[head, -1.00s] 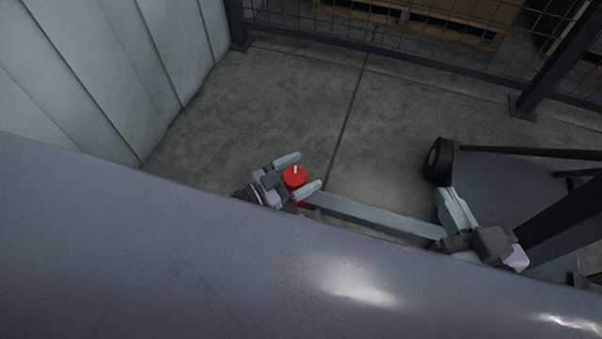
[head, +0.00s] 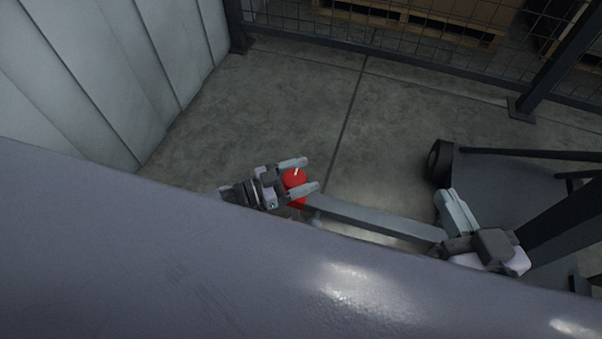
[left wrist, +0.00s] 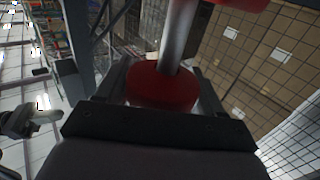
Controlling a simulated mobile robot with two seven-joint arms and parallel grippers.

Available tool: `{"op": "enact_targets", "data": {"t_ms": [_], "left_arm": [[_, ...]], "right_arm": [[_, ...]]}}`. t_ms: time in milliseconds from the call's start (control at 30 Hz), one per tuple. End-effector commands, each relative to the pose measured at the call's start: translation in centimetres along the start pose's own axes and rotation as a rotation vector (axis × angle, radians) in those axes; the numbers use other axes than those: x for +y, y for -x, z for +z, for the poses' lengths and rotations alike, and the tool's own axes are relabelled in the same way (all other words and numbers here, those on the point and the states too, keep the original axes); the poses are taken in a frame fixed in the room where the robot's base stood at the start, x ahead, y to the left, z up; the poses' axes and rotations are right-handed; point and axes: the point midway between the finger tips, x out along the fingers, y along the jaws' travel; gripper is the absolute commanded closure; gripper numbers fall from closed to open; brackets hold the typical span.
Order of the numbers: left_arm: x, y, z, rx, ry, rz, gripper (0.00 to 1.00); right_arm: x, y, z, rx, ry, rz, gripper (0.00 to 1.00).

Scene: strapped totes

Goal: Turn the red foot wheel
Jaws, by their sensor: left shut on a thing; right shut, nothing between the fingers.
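The red foot wheel (head: 294,178) is a small round red knob with a white mark on top, at the end of a grey beam, in the middle of the head view. My left gripper (head: 304,175) is shut on it, one finger on each side of the rim. In the left wrist view the red wheel (left wrist: 162,88) shows between the fingers, with a metal stem running up from it to another red part (left wrist: 240,3). My right gripper (head: 457,212) is shut and empty, near the beam's right end.
The grey beam (head: 370,216) runs right from the wheel towards a dark frame with a black tyre (head: 439,163). A pale panelled wall (head: 70,75) stands at the left, a mesh fence (head: 400,40) at the back. The concrete floor (head: 270,100) between them is clear.

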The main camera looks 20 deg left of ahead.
Motion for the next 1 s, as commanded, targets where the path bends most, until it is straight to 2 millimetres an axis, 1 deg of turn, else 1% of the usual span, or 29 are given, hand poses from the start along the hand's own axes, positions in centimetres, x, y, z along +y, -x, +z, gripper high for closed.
{"op": "enact_targets", "data": {"t_ms": [300, 700, 733, 767, 800, 1000], "left_arm": [[0.21, -0.03, 0.04, -0.003, -0.001, 0.09, 0.63], [0.3, 0.05, 0.05, -0.003, 0.001, 0.101, 0.63], [0.31, 0.05, 0.05, -0.003, 0.001, 0.101, 0.23], [0.31, 0.05, 0.05, -0.003, 0.001, 0.101, 0.13], [0.3, 0.05, 0.05, -0.003, 0.001, 0.101, 0.12], [0.25, 0.04, 0.01, -0.002, 0.001, 0.099, 0.12]], "right_arm": [[0.0, -0.01, 0.08, -0.002, 0.0, 0.0, 1.0], [-0.01, -0.01, 0.11, -0.003, 0.0, 0.0, 1.0], [-0.01, -0.01, 0.11, -0.003, 0.0, 0.0, 1.0], [-0.01, -0.01, 0.12, -0.003, 0.0, 0.0, 1.0], [-0.01, -0.01, 0.12, -0.003, 0.0, 0.0, 1.0], [-0.01, -0.01, 0.13, -0.003, 0.0, 0.0, 1.0]]}}
